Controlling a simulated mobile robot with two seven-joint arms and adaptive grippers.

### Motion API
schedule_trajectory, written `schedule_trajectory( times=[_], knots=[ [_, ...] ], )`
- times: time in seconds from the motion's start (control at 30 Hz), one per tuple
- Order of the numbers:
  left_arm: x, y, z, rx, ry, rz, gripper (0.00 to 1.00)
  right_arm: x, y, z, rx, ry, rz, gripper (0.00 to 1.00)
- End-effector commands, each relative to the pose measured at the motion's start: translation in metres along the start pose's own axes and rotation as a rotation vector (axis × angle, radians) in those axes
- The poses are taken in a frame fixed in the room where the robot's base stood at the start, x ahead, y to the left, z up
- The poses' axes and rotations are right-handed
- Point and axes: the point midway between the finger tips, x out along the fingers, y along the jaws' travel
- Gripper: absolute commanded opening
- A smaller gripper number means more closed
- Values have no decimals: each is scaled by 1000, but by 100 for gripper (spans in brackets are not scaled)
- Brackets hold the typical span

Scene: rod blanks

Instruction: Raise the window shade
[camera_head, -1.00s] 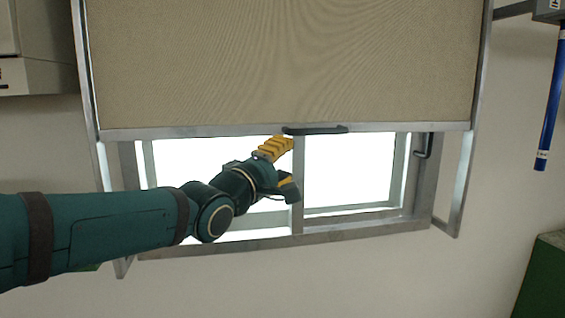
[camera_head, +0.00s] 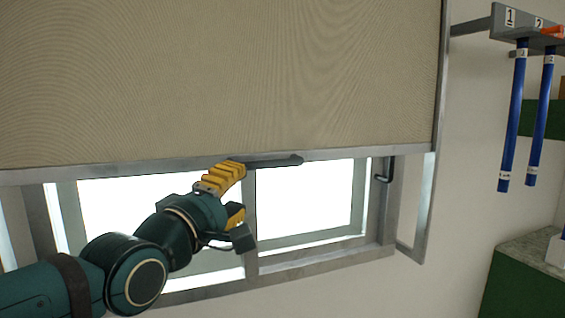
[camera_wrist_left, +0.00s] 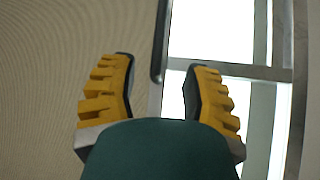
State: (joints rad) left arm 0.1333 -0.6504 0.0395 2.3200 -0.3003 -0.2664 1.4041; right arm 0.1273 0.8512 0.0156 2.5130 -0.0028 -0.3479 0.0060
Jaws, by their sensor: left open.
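The beige window shade (camera_head: 220,80) covers the upper part of the opening. Its metal bottom bar (camera_head: 100,173) carries a dark handle (camera_head: 278,161). My left gripper (camera_head: 243,191), with yellow ridged fingers, is open just below the bar. Its upper finger overlaps the handle's left end in the head view; I cannot tell whether they touch. In the left wrist view, the handle (camera_wrist_left: 161,40) lies ahead of the open left gripper (camera_wrist_left: 158,66), in line with the gap between the fingers. Nothing is held. My right gripper is not in view.
Below the bar is a bright window with a metal frame (camera_head: 320,258) and a dark latch (camera_head: 385,172). A metal side rail (camera_head: 428,210) stands at the right. Blue rods (camera_head: 513,115) hang from a numbered rack (camera_head: 515,20). A green cabinet (camera_head: 515,285) stands lower right.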

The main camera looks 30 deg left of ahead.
Motion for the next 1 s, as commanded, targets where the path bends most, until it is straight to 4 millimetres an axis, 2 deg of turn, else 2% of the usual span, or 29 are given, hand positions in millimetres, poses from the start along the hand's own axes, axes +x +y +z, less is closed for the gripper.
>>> schedule_trajectory(
  times=[0.6, 0.8, 1.0],
  knots=[
    [103, -1, 0, -1, 0, -2, 48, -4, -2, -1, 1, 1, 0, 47],
    [125, 0, 0, -1, 0, 0, 48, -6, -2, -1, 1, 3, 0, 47],
    [131, 0, 1, -1, -2, 1, 48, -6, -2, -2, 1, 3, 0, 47]
  ],
)
